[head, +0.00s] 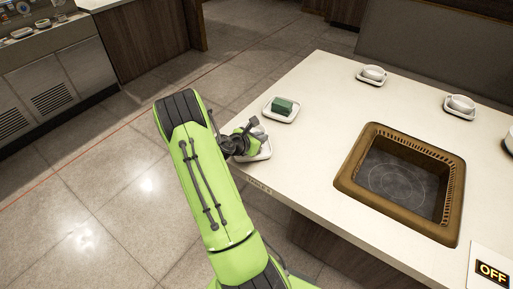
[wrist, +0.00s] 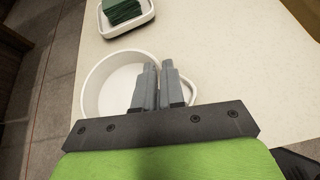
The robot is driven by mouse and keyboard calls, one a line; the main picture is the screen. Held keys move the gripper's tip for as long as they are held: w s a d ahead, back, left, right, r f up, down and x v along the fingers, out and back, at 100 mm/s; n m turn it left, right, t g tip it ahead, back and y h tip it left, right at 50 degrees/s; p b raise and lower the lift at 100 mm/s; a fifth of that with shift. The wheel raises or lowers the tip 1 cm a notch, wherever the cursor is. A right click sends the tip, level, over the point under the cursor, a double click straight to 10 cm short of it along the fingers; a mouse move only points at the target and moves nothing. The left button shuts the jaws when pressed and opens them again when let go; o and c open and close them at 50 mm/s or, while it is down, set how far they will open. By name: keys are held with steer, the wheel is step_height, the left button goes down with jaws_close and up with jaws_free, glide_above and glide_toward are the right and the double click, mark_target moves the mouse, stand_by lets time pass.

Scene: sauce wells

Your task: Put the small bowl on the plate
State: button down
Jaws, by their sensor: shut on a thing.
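The small bowl (wrist: 112,82) is white and round. In the wrist view it fills the space left of my fingers. My gripper (wrist: 157,72) is shut on its right-hand rim, and the fingers hide part of it. In the head view my gripper (head: 250,138) is over the near left edge of the table, and the bowl is mostly hidden there. A white plate (head: 263,153) shows below my gripper. A curved white edge (wrist: 188,88) right of the fingers in the wrist view looks like part of this plate. I cannot tell whether bowl and plate touch.
A white tray with a green block (head: 282,106) lies just beyond my gripper and shows in the wrist view too. A brown-framed grill (head: 344,178) is set into the table to the right. White bowls on small plates (head: 372,74) stand farther back. The middle of the table (head: 330,110) is clear.

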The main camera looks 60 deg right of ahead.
steer(key=shift+f+b, duration=0.55)
steer(key=shift+f, duration=1.25)
steer(key=c, duration=1.2)
jaws_free()
steer(key=shift+r, duration=0.15)
steer(key=p+v, duration=0.2)
steer(key=v, duration=1)
steer(key=shift+r, duration=0.1)
steer(key=w+a+r+m+t+y, duration=0.1)
steer(key=a+r+m+t+y, duration=0.25)
steer(key=a+r+m, duration=0.45)
steer(key=w+a+r+m+t+y, duration=0.2)
steer(key=a+r+m+y, duration=0.15)
steer(key=a, duration=0.85)
steer(key=s+a+r+m+y, duration=0.1)
steer(key=s+a+r, duration=0.1)
steer(key=a, duration=0.3)
steer(key=s+a+r+m+t+y, duration=0.1)
steer(key=s+a+r+y, duration=0.1)
steer(key=s+a+r, duration=0.1)
steer(key=s+a+r+m+t+y, duration=0.1)
steer(key=s+a+r+y, duration=0.1)
steer(key=s+a, duration=0.2)
steer(key=shift+s+a+r+t, duration=0.1)
steer(key=shift+s+a+t, duration=0.1)
steer(key=shift+a, duration=0.65)
steer(key=shift+s+a+r+t, duration=0.1)
steer(key=shift+s+a, duration=0.05)
steer(key=shift+a, duration=0.75)
